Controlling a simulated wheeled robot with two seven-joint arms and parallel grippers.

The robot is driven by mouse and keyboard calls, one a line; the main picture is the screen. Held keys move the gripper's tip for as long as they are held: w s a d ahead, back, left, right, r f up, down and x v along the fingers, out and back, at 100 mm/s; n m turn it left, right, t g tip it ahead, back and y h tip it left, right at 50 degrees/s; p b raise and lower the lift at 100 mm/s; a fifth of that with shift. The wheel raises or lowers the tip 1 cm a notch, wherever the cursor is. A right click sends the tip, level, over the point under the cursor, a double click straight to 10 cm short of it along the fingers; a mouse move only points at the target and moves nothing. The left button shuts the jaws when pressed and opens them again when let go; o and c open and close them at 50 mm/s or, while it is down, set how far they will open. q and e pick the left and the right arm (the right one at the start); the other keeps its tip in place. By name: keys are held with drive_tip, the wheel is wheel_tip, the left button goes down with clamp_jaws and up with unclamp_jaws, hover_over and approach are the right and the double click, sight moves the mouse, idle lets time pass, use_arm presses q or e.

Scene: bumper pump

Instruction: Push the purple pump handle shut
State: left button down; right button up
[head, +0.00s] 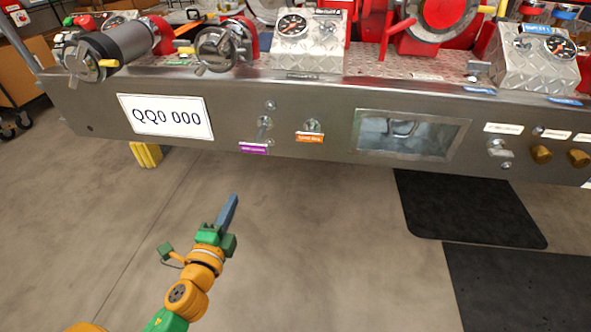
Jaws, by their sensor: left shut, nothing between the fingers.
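The purple-tagged pump handle is a small metal handle (264,128) on the front face of the steel bumper panel (235,110). A purple label (254,149) sits just below it. I cannot tell from here how far the handle stands out from the panel. My left gripper (229,212) has blue fingers that are shut with nothing between them. It points up toward the panel, below and a little left of the handle, and shows clear of it. My right gripper is not in view.
An orange-tagged handle (312,126) is just right of the purple-tagged one. A white plate reading "QQ0 000" (166,116) is to the left, and a recessed window (408,134) is to the right. Gauges and valves stand on top. Bare concrete floor (310,250) lies below.

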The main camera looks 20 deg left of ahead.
sight(253, 150)
use_arm(q)
drive_tip(key=shift+m+t, duration=0.3)
drive_tip(key=shift+t, duration=0.2)
drive_tip(key=x, duration=0.4)
drive_tip(key=r+x, duration=0.1)
drive_tip(key=x, duration=0.4)
drive_tip(key=r+x, duration=0.1)
drive_tip(key=x, duration=0.3)
drive_tip(key=shift+w+d+b, duration=0.1)
drive_tip(key=shift+w+b, duration=0.3)
drive_tip(key=shift+w, duration=0.15)
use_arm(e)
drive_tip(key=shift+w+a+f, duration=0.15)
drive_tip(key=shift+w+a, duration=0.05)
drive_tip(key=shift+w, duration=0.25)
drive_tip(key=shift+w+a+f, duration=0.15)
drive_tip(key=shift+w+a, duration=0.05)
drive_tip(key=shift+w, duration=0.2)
